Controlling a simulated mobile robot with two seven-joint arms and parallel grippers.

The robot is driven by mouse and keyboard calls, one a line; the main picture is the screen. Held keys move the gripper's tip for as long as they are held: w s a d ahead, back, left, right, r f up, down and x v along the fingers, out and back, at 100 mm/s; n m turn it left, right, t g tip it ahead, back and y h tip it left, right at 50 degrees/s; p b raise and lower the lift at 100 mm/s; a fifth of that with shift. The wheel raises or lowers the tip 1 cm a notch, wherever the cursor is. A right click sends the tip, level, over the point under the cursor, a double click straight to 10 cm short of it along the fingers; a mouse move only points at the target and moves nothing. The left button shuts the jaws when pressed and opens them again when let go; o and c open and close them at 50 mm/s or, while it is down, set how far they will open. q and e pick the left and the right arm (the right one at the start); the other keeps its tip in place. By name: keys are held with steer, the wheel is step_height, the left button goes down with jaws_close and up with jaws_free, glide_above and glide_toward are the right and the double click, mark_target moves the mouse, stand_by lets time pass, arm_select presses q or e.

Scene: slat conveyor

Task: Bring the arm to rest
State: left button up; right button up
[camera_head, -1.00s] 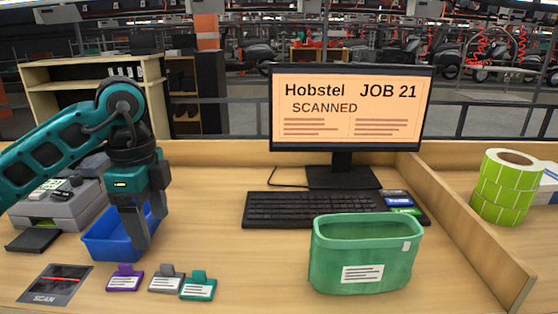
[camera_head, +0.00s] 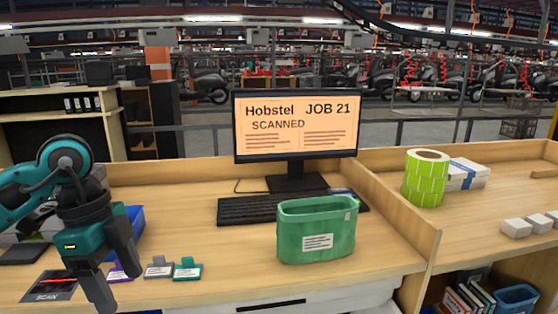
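My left arm comes in from the left, and its gripper (camera_head: 118,290) points down over the front left of the desk. Its two dark fingers stand apart with nothing between them. It hangs in front of the scan pad (camera_head: 48,287) and a purple tag (camera_head: 120,271), hiding part of each. A blue bin (camera_head: 136,222) is behind the gripper, partly hidden. A grey tag (camera_head: 158,267) and a teal tag (camera_head: 187,269) lie to the right of it. My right gripper is not in view.
A green bin (camera_head: 317,232) stands at the desk's middle front, with a keyboard (camera_head: 245,210) and a monitor (camera_head: 296,125) reading "SCANNED" behind it. A wooden divider (camera_head: 395,215) borders the right side, with a green label roll (camera_head: 426,178) beyond. Bare desk lies between tags and green bin.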

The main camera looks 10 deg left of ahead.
arm_select(q)
steer(key=w+d+m+t+h, duration=0.1)
steer(key=d+m+t+h, duration=0.25)
steer(key=d+h, duration=1.7)
steer(key=w+a+f+n+t+y, duration=0.1)
steer(key=a+f+n+t+y, duration=0.2)
steer(key=f+n+t+y, duration=0.45)
steer(key=w+a+f+n+t+y, duration=0.2)
steer(key=a+f+n+t+y, duration=0.1)
steer(key=f+n+t+y, duration=0.4)
steer(key=s+a+f+n+g+y, duration=0.1)
steer(key=s+f+g+y, duration=0.2)
steer(key=s+f, duration=0.2)
steer(key=s+a+f+n+g+y, duration=0.2)
steer(key=s+f, duration=0.4)
steer(key=f, duration=0.5)
steer(key=shift+s+f+g+y, duration=0.15)
steer(key=shift+f+g+y, duration=0.3)
steer(key=shift+g, duration=0.55)
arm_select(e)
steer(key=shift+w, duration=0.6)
arm_select(q)
steer(key=shift+r, duration=0.15)
